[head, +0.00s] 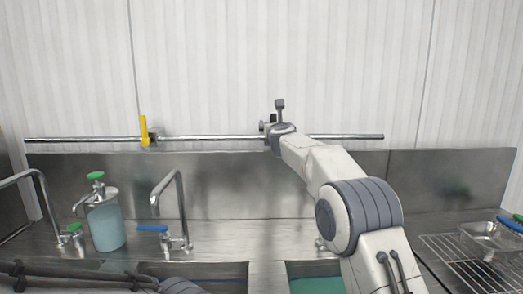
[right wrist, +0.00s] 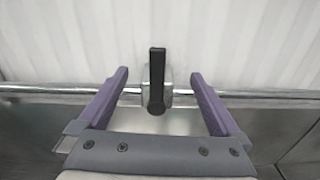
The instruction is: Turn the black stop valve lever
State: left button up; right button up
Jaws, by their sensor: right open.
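The black stop valve lever (right wrist: 157,85) stands upright on a round metal valve body on the horizontal pipe (right wrist: 270,92) in the right wrist view. My right gripper (right wrist: 160,75) is open, with one purple finger on each side of the lever and a visible gap to both. In the head view my right gripper (head: 279,112) is at the pipe (head: 215,138), and my own wrist hides most of the valve there. My left gripper is not in view; only part of my left arm shows at the bottom left.
A yellow lever (head: 144,130) stands on the same pipe to the left. Below are a soap bottle with green top (head: 106,225), a blue-handled faucet (head: 180,215) and sink basins. A wire rack (head: 455,258) with a metal pan (head: 487,240) is at right.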

jog(key=shift+s+b, duration=1.7)
jog(key=shift+s, duration=0.55)
